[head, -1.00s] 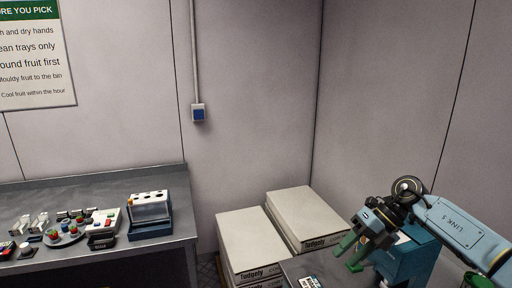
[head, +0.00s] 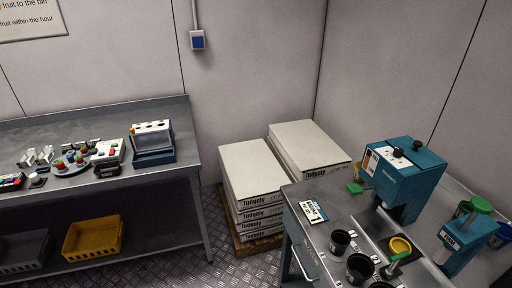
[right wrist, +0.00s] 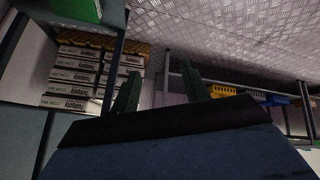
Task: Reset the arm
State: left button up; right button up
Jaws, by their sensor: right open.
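My right gripper (right wrist: 160,90) shows in the right wrist view as two green fingers held apart beyond the dark gripper body. Nothing shows between them. The floor, the stacked boxes and a bench lie beyond, seen tilted over. My right arm and gripper cannot be made out in the head view. My left gripper is in neither view.
A grey counter (head: 331,252) at right holds a teal machine (head: 405,180), black cups (head: 340,241), a yellow-rimmed cup (head: 400,246) and a teal dispenser (head: 465,243). Boxes (head: 250,166) stand beside it. A bench (head: 60,123) with a yellow crate (head: 92,238) is at left. Floor between is clear.

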pick_arm(q)
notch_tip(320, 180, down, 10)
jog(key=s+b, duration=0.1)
jog(key=b, duration=0.7)
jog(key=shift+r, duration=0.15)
pick_arm(e)
jog(key=s+d+f+m+g+h, duration=0.1)
jog(key=s+d+f, duration=0.4)
jog(key=s, duration=0.5)
jog(key=s+d+f+m+g+h, duration=0.2)
jog(key=s+d+f+m+g, duration=0.2)
jog(key=s+f, duration=0.5)
jog(key=shift+s+d+f+m+g, duration=0.3)
jog(key=shift+s+m, duration=0.3)
jog(key=shift+s, duration=0.5)
